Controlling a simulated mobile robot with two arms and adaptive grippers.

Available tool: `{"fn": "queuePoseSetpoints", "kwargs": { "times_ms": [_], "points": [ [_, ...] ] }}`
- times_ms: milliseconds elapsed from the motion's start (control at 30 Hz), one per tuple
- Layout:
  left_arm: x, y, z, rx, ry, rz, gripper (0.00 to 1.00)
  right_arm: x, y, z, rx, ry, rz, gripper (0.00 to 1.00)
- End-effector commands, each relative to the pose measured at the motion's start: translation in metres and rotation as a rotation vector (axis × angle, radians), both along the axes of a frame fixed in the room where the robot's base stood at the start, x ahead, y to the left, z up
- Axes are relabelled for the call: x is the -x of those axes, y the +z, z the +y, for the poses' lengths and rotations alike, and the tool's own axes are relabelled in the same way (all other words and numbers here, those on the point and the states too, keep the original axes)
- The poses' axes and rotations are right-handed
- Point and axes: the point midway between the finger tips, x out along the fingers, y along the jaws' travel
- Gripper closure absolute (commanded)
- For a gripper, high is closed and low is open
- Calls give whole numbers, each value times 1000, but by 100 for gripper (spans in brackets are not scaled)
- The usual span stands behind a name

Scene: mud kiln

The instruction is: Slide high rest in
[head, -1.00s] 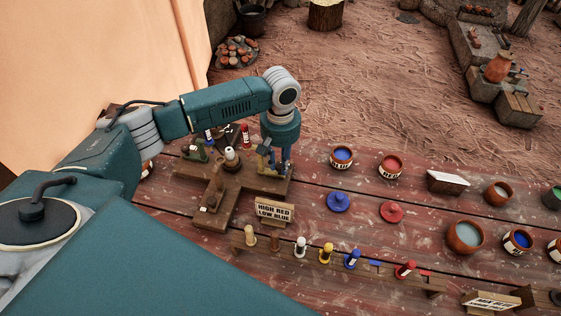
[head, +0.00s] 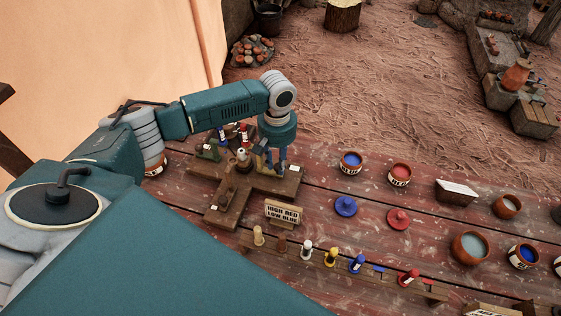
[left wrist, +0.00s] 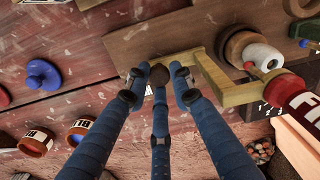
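The high rest (left wrist: 213,77), an angled olive-yellow wooden bar, lies over the brown cross-shaped wooden base (head: 226,208). One end is at my left gripper (left wrist: 160,72); the other reaches toward a red labelled cylinder (left wrist: 295,92). The fingertips of my left gripper close around the near end, though they partly hide the contact. In the head view my left gripper (head: 270,166) points down over the right arm of the base, just right of a white-topped round post (head: 243,158). My right gripper is not in view.
A sign reading "HIGH RED LOW BLUE" (head: 283,212) stands in front of the base. A blue lid (head: 346,206), a red lid (head: 398,219) and several paint pots lie to the right. A rack of coloured pegs (head: 330,257) runs along the front.

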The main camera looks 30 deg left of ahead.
Motion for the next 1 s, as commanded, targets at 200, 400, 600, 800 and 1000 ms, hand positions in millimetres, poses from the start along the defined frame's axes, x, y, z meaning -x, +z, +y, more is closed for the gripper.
{"fn": "queuePoseSetpoints", "kwargs": {
  "times_ms": [200,400,600,800,1000],
  "points": [
    [0,0,3,-4,3,0,60,-1,0,0,0,0,-1,46],
    [0,4,2,-3,2,-1,60,-2,0,1,-1,0,-2,46],
    [-1,34,2,-2,3,-5,60,-1,0,2,-2,0,-1,46],
    [-1,78,3,-2,3,-6,60,0,0,2,-2,0,0,46],
    [0,109,3,-2,4,-2,60,0,0,2,-2,0,0,46]
  ]
}}
